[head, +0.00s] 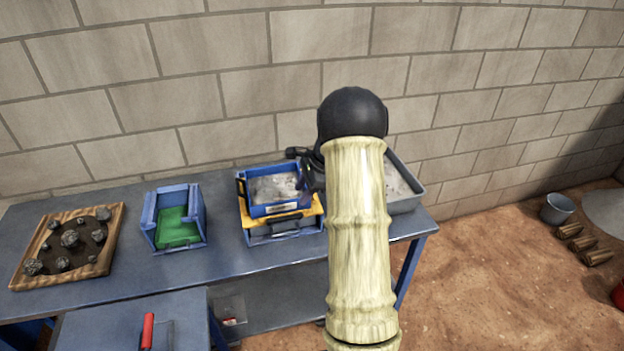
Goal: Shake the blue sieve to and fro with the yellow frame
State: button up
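The blue sieve (280,209) stands on the bench with pale grey material in it. The yellow frame (314,212) shows under and around the sieve, above another blue part at its front. My arm crosses the picture just right of them and hides part of what lies behind. A dark piece of my gripper (301,156) shows at the sieve's back right corner, beside the arm. Its fingertips are mostly hidden, so I cannot tell whether it touches the sieve or holds anything.
A grey tray (410,203) of pale material stands behind my arm. A blue box with green inside (178,228) and a wooden tray of stones (117,232) stand left on the bench (135,265). A brick wall is behind. A red handle (148,331) rises front left.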

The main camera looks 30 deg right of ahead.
jog(key=v, duration=0.6)
jog(key=shift+b, duration=0.3)
jog(key=shift+s, duration=0.15)
